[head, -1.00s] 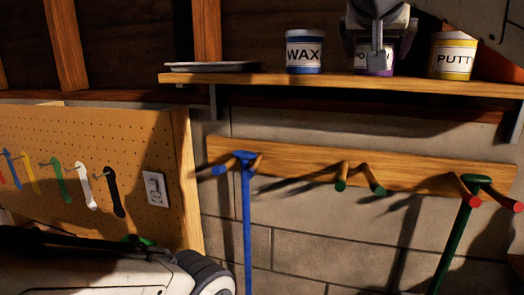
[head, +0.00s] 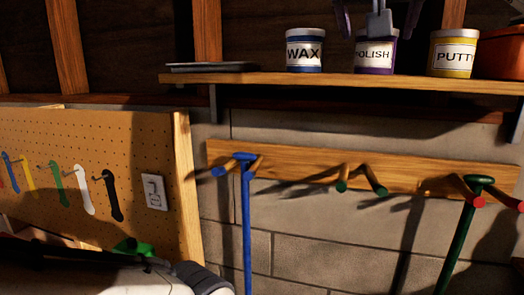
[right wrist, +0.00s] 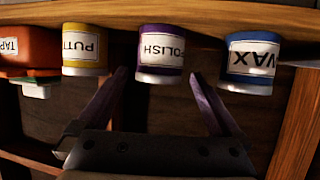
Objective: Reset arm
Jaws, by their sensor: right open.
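My right gripper (head: 376,28) is at the top of the head view, above the shelf. In the right wrist view, which is upside down, its two dark purple fingers (right wrist: 160,76) are spread apart with nothing held between them. The purple polish can (head: 374,56) stands upright on the shelf below the gripper in the head view. It also shows in the right wrist view (right wrist: 160,52), just beyond the fingertips. A white link of my left arm crosses the bottom left of the head view; my left gripper is not visible.
The wooden shelf (head: 340,82) also holds a blue wax can (head: 305,52), a yellow putty can (head: 452,54), a grey tray (head: 212,67) and an orange container (head: 500,54). Below are a peg rail (head: 300,167) with blue and green handled tools and a pegboard (head: 100,140).

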